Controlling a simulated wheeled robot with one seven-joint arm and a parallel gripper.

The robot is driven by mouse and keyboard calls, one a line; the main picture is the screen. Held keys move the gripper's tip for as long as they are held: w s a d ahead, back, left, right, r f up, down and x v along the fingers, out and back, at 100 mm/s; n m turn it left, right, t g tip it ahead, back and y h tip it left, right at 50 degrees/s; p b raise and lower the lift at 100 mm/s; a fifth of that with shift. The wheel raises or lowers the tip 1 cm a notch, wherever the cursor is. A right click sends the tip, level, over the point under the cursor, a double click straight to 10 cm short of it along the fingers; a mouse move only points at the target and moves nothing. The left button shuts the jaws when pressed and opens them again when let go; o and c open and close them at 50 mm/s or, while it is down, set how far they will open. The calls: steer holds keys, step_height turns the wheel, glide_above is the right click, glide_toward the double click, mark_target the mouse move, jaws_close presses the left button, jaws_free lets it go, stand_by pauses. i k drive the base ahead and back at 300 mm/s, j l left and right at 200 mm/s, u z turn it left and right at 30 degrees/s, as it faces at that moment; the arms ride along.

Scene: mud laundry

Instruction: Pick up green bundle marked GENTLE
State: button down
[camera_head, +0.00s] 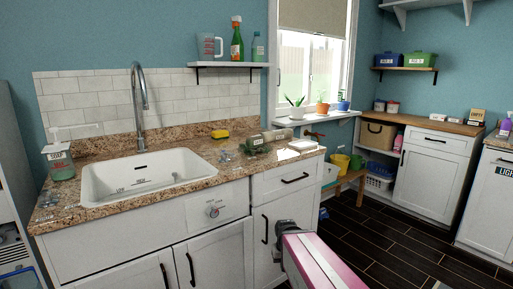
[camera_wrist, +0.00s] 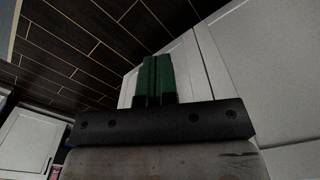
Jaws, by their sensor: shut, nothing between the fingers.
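A small dark green bundle (camera_head: 237,143) lies on the granite counter, right of the sink, in the head view. A pale tag (camera_head: 258,141) shows at its right end, too small to read. My gripper (camera_head: 282,229) is low in front of the cabinet doors, below the counter edge and apart from the bundle. In the wrist view, my gripper's green fingers (camera_wrist: 155,75) are together and empty, with cabinet fronts and dark floor beyond. The bundle is not in the wrist view.
A beige roll (camera_head: 275,135) and a white block (camera_head: 302,144) lie near the bundle. A yellow sponge (camera_head: 220,134) is behind it. The sink (camera_head: 148,178) and tall faucet (camera_head: 143,92) are to the left. Dark floor (camera_head: 375,245) is open at right.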

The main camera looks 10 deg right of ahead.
mark_target(254, 143)
steer(key=l, duration=1.3)
steer(key=i+z, duration=0.05)
